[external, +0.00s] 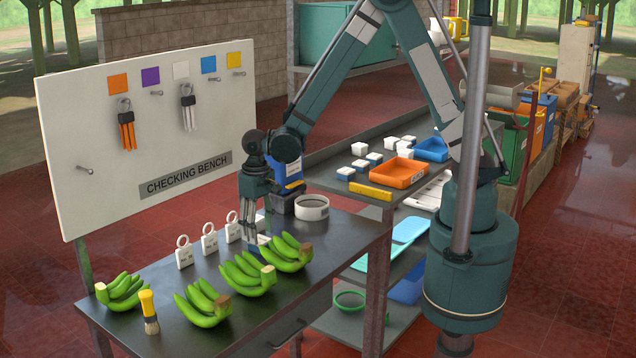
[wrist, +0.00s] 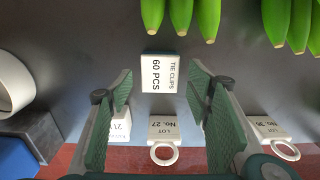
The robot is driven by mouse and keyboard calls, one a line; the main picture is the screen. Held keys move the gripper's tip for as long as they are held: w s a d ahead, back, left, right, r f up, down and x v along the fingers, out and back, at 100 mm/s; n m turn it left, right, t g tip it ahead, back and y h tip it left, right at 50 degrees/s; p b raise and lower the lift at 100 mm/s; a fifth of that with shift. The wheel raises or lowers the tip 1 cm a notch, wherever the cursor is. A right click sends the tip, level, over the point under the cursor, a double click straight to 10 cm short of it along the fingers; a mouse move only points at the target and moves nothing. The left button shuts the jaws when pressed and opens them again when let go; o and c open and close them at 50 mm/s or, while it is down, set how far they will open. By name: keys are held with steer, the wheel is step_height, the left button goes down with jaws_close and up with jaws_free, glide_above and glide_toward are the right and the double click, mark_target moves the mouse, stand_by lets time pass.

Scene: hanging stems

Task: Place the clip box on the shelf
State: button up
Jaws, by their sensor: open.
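The clip box (wrist: 160,74), white-topped and marked TIE CLIPS 60 PCS, sits on the dark bench. In the wrist view it lies just beyond and between my open fingers, with nothing held. My gripper (external: 260,222) points down over the bench in the external view, and also shows in the wrist view (wrist: 160,105). In the external view the gripper largely hides the box. The metal shelf (external: 322,172) stands behind the bench, to the right. Its top carries several small white-and-blue boxes, an orange tray (external: 398,173) and a blue tray (external: 432,149).
Green banana bunches (external: 248,273) lie along the bench front, close beside the box. White lot tags (external: 209,240) stand behind it. A white ring (external: 312,207) and a yellow-handled brush (external: 149,311) are also on the bench. A yellow bar (external: 370,191) lies on the shelf's near edge.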

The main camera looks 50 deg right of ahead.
mark_target(261, 238)
step_height(261, 238, up, 8)
stand_by(0.5)
stand_by(0.6)
steer(key=s+d+r+t, duration=0.2)
steer(key=s+d+r, duration=0.2)
steer(key=d+r, duration=0.75)
steer(key=s+d+r+t, duration=0.35)
steer(key=d+r, duration=0.45)
steer(key=d, duration=0.7)
steer(key=s+d+r+t, duration=0.1)
steer(key=s+d, duration=0.7)
steer(key=s, duration=0.1)
steer(key=shift+d+r+t, duration=0.25)
steer(key=shift+r+t, duration=0.1)
steer(key=shift+r, duration=0.05)
steer(key=shift+o, duration=0.3)
steer(key=shift+a, duration=0.1)
